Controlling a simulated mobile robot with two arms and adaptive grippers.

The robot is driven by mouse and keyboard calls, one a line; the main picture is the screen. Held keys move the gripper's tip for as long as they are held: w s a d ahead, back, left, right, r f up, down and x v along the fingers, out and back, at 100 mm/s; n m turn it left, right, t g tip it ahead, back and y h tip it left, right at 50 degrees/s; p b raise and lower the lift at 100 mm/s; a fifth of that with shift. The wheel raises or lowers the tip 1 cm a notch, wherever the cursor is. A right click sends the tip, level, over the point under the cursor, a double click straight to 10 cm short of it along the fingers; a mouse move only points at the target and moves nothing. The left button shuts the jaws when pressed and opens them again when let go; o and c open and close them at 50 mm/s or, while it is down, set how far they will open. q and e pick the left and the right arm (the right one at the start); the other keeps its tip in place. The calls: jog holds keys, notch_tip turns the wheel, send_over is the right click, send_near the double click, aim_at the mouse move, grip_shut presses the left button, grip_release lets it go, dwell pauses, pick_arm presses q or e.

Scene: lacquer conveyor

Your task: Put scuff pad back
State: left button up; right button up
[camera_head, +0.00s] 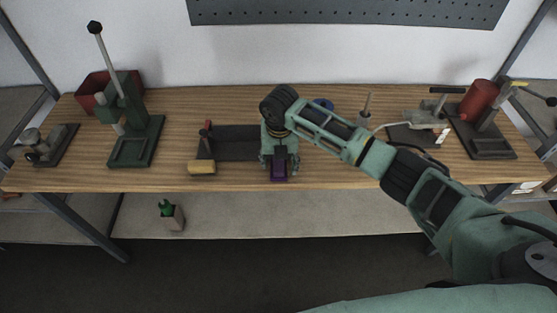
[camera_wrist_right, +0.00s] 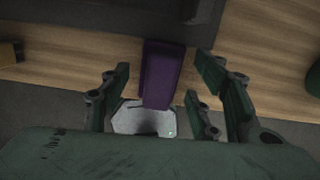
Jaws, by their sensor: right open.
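The scuff pad appears to be the purple block (camera_head: 279,172) at the front edge of the wooden workbench, just in front of a dark tray (camera_head: 236,148). In the right wrist view the purple block (camera_wrist_right: 162,75) lies between my fingers, near their tips, with gaps on both sides. My right gripper (camera_head: 279,166) is open above and around the block, pointing down. It also shows in the right wrist view (camera_wrist_right: 160,85). A pale grey piece (camera_wrist_right: 143,119) shows below the purple block there; I cannot tell what it is. My left gripper is not in view.
A green press (camera_head: 135,140) and red bin (camera_head: 92,90) stand at the left; a red cylinder (camera_head: 478,101) stands at the right. Bare wood (camera_head: 345,178) lies right of the gripper.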

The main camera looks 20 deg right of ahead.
aim_at(279, 166)
notch_tip(279, 166, up, 12)
jog(key=s+b, duration=0.1)
jog(key=b, duration=0.1)
jog(key=shift+s+a, duration=0.15)
jog(key=shift+s, duration=0.05)
dwell(0.4)
